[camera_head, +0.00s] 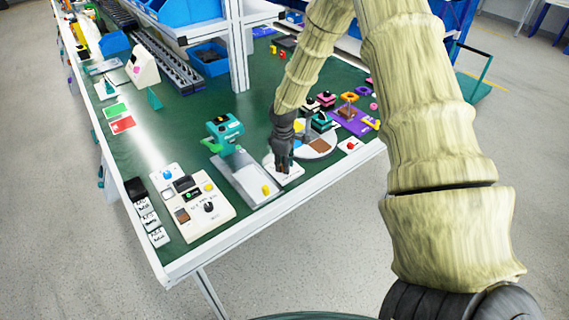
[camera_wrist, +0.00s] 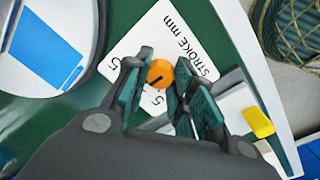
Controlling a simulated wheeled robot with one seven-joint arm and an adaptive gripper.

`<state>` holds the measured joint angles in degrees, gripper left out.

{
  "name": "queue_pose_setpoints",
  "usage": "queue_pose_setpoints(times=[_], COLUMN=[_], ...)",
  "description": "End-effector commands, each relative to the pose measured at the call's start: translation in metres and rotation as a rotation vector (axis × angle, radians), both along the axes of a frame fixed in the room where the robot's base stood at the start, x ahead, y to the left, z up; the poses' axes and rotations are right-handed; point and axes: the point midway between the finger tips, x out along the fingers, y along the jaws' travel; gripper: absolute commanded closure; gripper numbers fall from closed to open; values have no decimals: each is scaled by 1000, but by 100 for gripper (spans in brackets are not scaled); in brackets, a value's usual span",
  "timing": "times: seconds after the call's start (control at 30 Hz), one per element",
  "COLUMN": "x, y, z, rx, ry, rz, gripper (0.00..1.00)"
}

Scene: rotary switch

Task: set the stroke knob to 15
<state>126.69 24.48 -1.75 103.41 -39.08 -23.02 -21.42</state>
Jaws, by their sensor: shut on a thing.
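The stroke knob (camera_wrist: 160,73) is a small orange knob with a dark pointer mark, which seems to point toward the lower left in the wrist view. It sits on a white plate (camera_wrist: 196,51) printed "STROKE mm", with parts of scale numbers at its left; my fingers hide the rest of the scale. My gripper (camera_wrist: 164,68) is shut on the knob, with one dark green finger on each side. In the head view my gripper (camera_head: 282,163) points down over the white plate (camera_head: 295,176) near the table's front edge, and the knob is hidden.
A grey tray (camera_head: 237,178) with a yellow block (camera_head: 266,189) and a teal machine (camera_head: 223,132) stand just left of my gripper. A white control panel (camera_head: 200,222) is farther left.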

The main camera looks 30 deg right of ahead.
Motion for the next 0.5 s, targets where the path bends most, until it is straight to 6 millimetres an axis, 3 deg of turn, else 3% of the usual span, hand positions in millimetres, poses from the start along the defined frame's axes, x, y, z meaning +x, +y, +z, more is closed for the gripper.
queue_pose_setpoints(times=[0.5], x=[2], y=[0], z=[1], rx=[-2], ry=[-2], rz=[-359], gripper=[100])
